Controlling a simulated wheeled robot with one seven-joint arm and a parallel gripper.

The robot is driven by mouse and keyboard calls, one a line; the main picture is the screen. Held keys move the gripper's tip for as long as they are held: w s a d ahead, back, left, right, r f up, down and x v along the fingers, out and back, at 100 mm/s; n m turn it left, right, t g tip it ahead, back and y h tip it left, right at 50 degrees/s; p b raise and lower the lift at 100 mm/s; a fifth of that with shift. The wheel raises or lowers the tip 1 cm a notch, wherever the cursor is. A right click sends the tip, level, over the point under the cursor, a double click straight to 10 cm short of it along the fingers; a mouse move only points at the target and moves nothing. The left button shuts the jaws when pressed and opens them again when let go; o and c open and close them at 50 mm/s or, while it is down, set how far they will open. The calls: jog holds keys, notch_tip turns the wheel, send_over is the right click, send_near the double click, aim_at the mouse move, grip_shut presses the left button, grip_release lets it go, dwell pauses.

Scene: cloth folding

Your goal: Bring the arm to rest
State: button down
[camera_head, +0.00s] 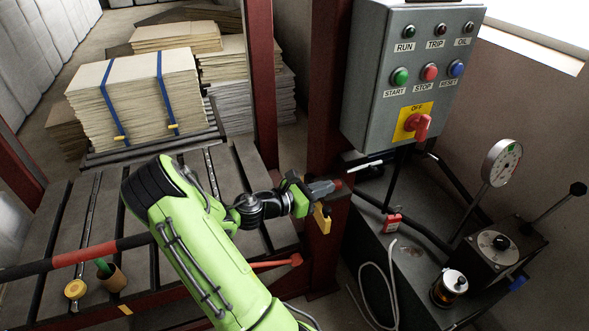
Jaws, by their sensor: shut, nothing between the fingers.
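My green arm (205,245) reaches up from the bottom of the head view, bent toward the right. My gripper (334,185) is at its end, in front of the dark red post (327,110) and below the grey control box (361,85). The gripper is small in the picture; it is shut and holds nothing. A small yellow piece (321,218) shows just under the gripper; I cannot tell whether it touches. No cloth is in view.
A slatted bed (55,225) lies left, with strapped board stacks (135,95) behind it. A red-black bar (95,251) crosses low left. A red handle (283,263) sits below my wrist. A hydraulic unit with a gauge (502,162) and lever (560,203) stands right.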

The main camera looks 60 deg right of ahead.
dwell(0.3)
jog(key=w+a+r+m+t+y+p, duration=0.15)
jog(key=w+a+m+t+y, duration=0.3)
jog(key=a, duration=0.45)
jog(key=w+a+r+m+t+y+p, duration=0.1)
jog(key=w+a+r+m+t+y, duration=0.3)
jog(key=a, duration=0.6)
jog(key=s+a+r+m+t+y, duration=0.1)
jog(key=a+r+t, duration=0.1)
jog(key=a, duration=0.5)
jog(key=s+a+r+m+t+y+p, duration=0.1)
jog(key=s+a+r+t+y, duration=0.1)
jog(key=a+r, duration=0.2)
jog(key=s+a+r+m+t+y, duration=0.1)
jog(key=a+r, duration=0.3)
jog(key=a, duration=0.5)
jog(key=shift+s+a+t+y, duration=0.2)
jog(key=shift+a+t+y, duration=0.15)
jog(key=shift+t+y, duration=0.15)
jog(key=c, duration=1.8)
grip_release()
jog(key=shift+r, duration=0.15)
